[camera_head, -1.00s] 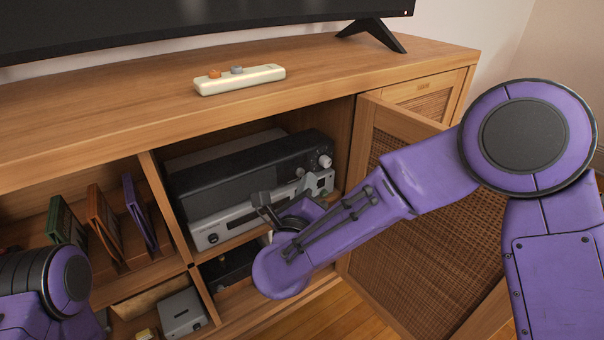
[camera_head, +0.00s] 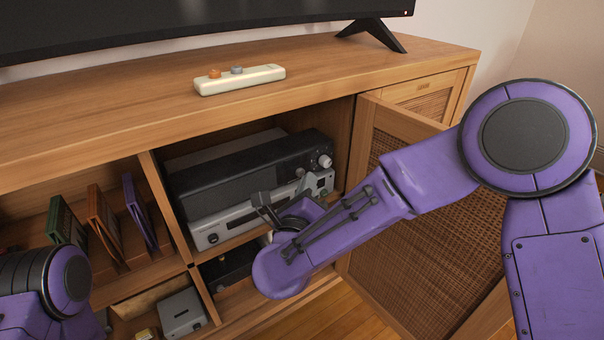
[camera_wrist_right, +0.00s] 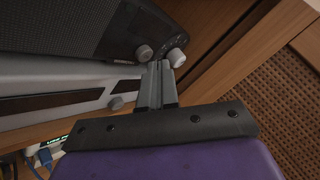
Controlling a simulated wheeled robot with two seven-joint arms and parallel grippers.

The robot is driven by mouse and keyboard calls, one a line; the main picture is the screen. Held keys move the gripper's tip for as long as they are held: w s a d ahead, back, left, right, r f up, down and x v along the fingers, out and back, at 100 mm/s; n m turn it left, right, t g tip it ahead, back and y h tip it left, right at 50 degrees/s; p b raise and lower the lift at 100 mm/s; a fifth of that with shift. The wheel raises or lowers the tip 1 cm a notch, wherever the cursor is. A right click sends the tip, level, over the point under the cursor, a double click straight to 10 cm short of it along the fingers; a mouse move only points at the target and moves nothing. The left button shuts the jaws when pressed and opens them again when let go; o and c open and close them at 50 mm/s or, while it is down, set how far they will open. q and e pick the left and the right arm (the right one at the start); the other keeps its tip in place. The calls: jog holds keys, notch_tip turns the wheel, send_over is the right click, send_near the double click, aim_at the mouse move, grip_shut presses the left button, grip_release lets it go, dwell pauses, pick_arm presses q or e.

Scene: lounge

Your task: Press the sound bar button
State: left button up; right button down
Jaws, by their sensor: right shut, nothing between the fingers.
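I cannot tell for sure which device is the sound bar. A silver front unit (camera_head: 232,222) with a dark display strip sits in the open cabinet bay, below a black unit (camera_head: 225,178) with round knobs. The silver unit also shows in the right wrist view (camera_wrist_right: 45,82), with a small round control (camera_wrist_right: 118,103). My right gripper (camera_head: 308,183) is shut and empty in front of the silver unit's right end. In the right wrist view its fingertips (camera_wrist_right: 157,70) overlap the front beside a knob (camera_wrist_right: 176,57); contact is unclear. My left gripper is out of view.
An open woven cabinet door (camera_head: 430,235) stands right of the bay, near my right arm. A cream bar with orange and grey buttons (camera_head: 240,82) lies on the cabinet top (camera_head: 120,105). A TV stands behind.

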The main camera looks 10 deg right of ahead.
jog(key=shift+w, duration=0.15)
jog(key=shift+w+a, duration=0.15)
jog(key=shift+w, duration=0.1)
jog(key=shift+s+d, duration=0.2)
jog(key=shift+s, duration=0.2)
jog(key=shift+s, duration=0.1)
jog(key=s, duration=0.1)
jog(key=s+d, duration=0.1)
jog(key=s, duration=0.1)
jog(key=s+d+p, duration=0.1)
jog(key=s, duration=0.1)
jog(key=shift+s, duration=0.25)
